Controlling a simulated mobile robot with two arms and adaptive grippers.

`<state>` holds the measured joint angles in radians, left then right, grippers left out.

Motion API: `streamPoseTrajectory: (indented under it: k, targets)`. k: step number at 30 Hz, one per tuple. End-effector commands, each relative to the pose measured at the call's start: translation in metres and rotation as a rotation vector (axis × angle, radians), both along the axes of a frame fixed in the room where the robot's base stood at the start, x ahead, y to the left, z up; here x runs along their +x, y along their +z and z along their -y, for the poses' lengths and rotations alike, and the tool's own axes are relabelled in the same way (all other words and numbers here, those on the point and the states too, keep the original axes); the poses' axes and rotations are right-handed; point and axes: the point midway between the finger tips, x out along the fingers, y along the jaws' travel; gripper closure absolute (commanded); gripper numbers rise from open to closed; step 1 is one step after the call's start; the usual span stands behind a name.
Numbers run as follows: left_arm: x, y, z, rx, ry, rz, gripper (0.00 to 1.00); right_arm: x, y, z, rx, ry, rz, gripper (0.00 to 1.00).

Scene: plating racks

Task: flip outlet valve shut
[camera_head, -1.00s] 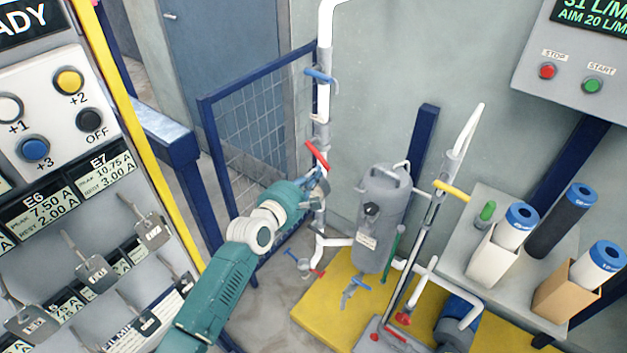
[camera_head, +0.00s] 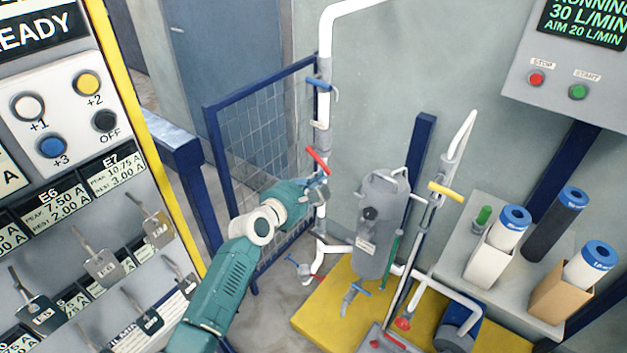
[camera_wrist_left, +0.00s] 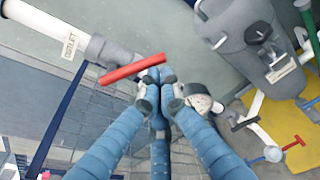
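A red valve handle (camera_head: 317,161) is on the upright white pipe and slants down to the right across it. In the left wrist view the red handle (camera_wrist_left: 132,69) lies at the joint beside a grey pipe fitting, near a small label (camera_wrist_left: 69,46) too blurred to read surely. My left gripper (camera_head: 322,186) is just below the handle. My right gripper is not in view.
A blue handle (camera_head: 319,84) is higher on the same pipe. A grey tank (camera_head: 381,222) stands right on a yellow base (camera_head: 330,300); a yellow handle (camera_head: 446,191) is beyond. A mesh fence (camera_head: 258,150) stands behind my left arm. The wall display (camera_head: 585,22) reads running, 30 L/MIN, aim 20.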

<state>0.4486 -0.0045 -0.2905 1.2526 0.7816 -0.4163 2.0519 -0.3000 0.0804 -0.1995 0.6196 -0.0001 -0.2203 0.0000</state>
Motion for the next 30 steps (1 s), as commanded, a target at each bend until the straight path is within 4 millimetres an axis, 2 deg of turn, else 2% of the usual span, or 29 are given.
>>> streamPoseTrajectory:
  k: [1, 12, 30]
  targets:
    - [0.001, 0.006, 0.002, -0.019, 0.001, -0.008, 1.0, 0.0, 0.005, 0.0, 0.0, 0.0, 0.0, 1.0]
    - [-0.001, 0.016, 0.006, -0.147, 0.0, -0.1, 1.0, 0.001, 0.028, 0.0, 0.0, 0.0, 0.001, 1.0]
    - [-0.003, 0.024, 0.009, -0.264, -0.001, -0.185, 1.0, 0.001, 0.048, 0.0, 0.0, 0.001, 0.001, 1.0]
